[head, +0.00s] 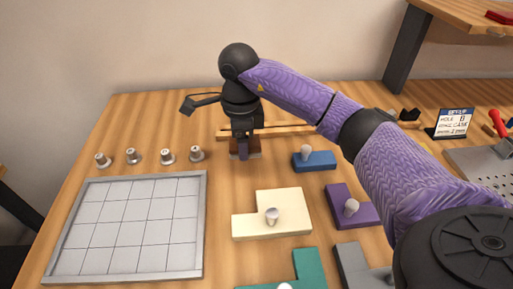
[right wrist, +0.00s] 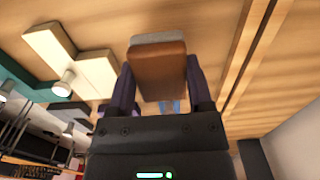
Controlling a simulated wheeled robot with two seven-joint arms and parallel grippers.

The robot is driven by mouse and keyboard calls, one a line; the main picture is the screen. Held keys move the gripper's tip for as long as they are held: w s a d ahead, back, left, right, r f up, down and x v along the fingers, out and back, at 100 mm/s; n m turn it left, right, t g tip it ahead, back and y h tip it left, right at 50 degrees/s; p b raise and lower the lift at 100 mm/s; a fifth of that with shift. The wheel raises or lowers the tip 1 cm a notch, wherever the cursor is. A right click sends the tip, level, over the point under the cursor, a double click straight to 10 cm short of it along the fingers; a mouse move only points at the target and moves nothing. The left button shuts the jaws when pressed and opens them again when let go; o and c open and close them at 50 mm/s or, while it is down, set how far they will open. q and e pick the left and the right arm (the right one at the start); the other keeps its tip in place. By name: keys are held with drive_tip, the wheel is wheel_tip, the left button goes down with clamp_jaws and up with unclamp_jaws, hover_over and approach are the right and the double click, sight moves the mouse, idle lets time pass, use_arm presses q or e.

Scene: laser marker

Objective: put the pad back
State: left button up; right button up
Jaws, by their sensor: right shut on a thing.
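The pad is a small block with a brown body and a grey layer at its far end. It shows in the right wrist view (right wrist: 158,62) between my fingers, and partly behind the gripper in the head view (head: 235,148). My right gripper (head: 243,151) points down and is shut on the pad near the back of the table. It also shows in the right wrist view (right wrist: 160,85). I cannot tell whether the pad's grey underside touches the table. My left gripper is not in view.
A wooden strip (head: 285,130) runs behind the pad. Several metal knobs (head: 167,156) stand left, above a grey gridded tray (head: 203,225). Knobbed blocks in cream (head: 290,208), blue (head: 323,161), purple (head: 343,212) and teal (head: 308,268) lie in front and right. A sign (head: 453,122) stands right.

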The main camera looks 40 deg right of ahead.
sight(244, 169)
wheel_tip(244, 169, down, 6)
drive_tip(key=shift+r+b, duration=0.1)
drive_tip(key=shift+b, duration=0.65)
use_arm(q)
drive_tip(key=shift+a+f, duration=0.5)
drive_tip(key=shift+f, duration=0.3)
use_arm(e)
drive_tip(key=shift+r, duration=0.15)
drive_tip(key=o, duration=1.2)
wheel_tip(244, 169, up, 12)
drive_tip(key=p, duration=0.4)
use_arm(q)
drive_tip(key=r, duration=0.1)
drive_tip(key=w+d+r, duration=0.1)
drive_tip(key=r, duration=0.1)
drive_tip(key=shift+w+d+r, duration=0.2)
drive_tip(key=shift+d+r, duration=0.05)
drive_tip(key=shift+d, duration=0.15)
